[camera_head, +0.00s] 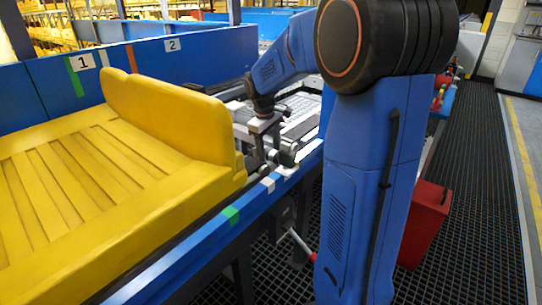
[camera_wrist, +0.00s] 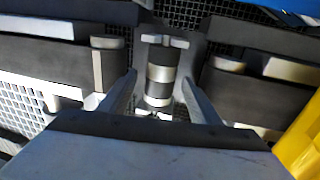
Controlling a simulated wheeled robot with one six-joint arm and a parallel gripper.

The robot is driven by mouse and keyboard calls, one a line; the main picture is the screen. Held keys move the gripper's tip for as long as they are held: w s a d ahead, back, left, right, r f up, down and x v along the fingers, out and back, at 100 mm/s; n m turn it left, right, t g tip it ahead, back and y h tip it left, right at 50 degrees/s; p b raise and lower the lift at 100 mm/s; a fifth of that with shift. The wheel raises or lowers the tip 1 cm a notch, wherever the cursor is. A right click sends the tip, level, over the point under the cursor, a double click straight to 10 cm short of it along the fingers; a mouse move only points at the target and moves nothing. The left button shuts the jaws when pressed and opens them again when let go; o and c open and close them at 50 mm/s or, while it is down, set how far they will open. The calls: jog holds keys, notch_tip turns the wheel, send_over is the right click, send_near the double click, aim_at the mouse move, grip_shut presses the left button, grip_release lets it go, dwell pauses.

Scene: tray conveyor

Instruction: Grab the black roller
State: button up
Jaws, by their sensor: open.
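In the wrist view a short black roller (camera_wrist: 160,73) with a lighter band around its middle sits between the two fingers of my gripper (camera_wrist: 157,100). The gripper is open, with a finger on each side of the roller and a visible gap to each. The roller's near end is close to the gripper's body, and I cannot tell whether they touch. In the head view my gripper (camera_head: 258,150) points down over the conveyor, just right of the yellow tray. The roller cannot be made out clearly there.
A large yellow tray (camera_head: 60,185) stands left of my gripper; its yellow edge also shows at the wrist view's right (camera_wrist: 303,140). A blue rail (camera_head: 190,265) runs along the conveyor's near side. Blue side walls (camera_head: 190,55) marked 1 and 2 stand behind. A red bin (camera_head: 425,225) is at right.

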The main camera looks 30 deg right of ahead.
jog(key=c, duration=1.4)
jog(key=shift+r, duration=0.1)
